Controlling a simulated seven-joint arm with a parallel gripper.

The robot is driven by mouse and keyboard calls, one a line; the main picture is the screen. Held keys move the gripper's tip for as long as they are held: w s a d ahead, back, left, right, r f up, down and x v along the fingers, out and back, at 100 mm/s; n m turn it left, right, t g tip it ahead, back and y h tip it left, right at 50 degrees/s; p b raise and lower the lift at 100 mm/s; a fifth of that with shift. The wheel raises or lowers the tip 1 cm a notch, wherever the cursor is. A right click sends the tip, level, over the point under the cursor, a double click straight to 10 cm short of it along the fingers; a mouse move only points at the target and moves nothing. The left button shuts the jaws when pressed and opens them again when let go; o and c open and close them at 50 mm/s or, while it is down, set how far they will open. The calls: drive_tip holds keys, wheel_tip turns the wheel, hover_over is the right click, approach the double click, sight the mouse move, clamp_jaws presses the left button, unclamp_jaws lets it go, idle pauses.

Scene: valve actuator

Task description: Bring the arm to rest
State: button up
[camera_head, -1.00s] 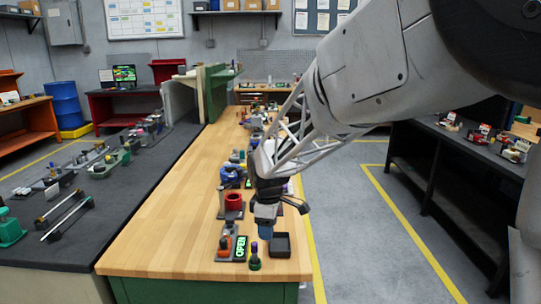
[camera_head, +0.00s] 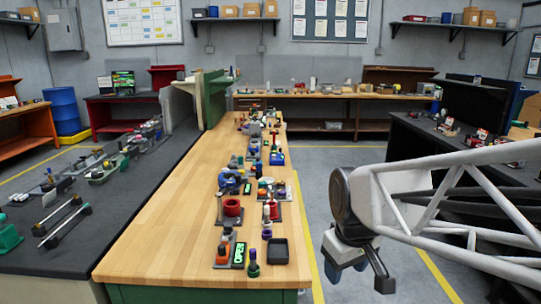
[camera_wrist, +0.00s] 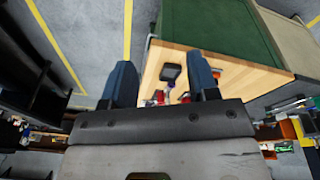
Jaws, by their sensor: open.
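My gripper (camera_head: 345,268) is out over the floor to the right of the wooden bench (camera_head: 150,240), clear of it and pointing down. In the wrist view its two blue fingers (camera_wrist: 161,82) stand wide apart with nothing held between them. The valve actuator fixture (camera_head: 223,250) stands at the near end of the bench, with a lit green sign (camera_head: 238,256) that reads OPEN in the earlier head view. A green and dark knob piece (camera_head: 253,264) is beside it.
A black tray (camera_head: 278,252) sits at the bench's near right corner. A red ring fixture (camera_head: 232,208) and several other fixtures line the bench behind. Dark shelving (camera_head: 420,165) stands to the right. The floor (camera_head: 312,215) between bench and shelving shows bare.

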drive_tip(key=s+d+f+m, duration=0.1)
drive_tip(key=s+d+m, duration=0.3)
drive_tip(key=s, duration=0.7)
drive_tip(key=shift+m+t, duration=0.3)
drive_tip(key=shift+m, duration=0.3)
drive_tip(key=shift+f, duration=0.1)
